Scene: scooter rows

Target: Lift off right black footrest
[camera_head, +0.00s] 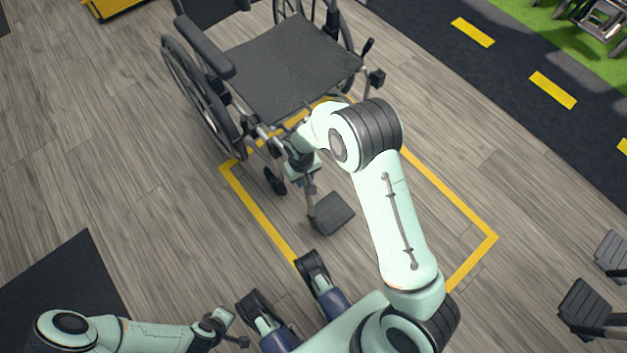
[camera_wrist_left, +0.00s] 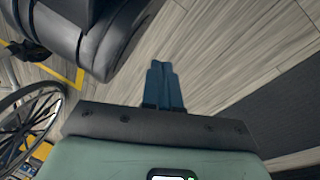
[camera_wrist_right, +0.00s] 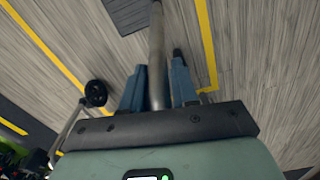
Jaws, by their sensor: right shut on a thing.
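The black footrest (camera_head: 332,213) is a dark plate on a grey tube at the front of the wheelchair (camera_head: 290,68). My right gripper (camera_head: 307,178) is shut on that tube above the plate. In the right wrist view the tube (camera_wrist_right: 156,50) runs between the blue fingers of the right gripper (camera_wrist_right: 157,85), with part of the plate (camera_wrist_right: 128,14) at the top edge. My arm and gripper hide where the tube meets the chair frame. My left gripper (camera_head: 240,328) is low at the left; its fingers (camera_wrist_left: 163,85) are together and empty.
A yellow floor outline (camera_head: 450,192) surrounds the footrest area. Two dark plates (camera_head: 585,305) show at the right edge. A dark mat (camera_head: 65,285) lies at lower left. The wood floor left of the chair is clear.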

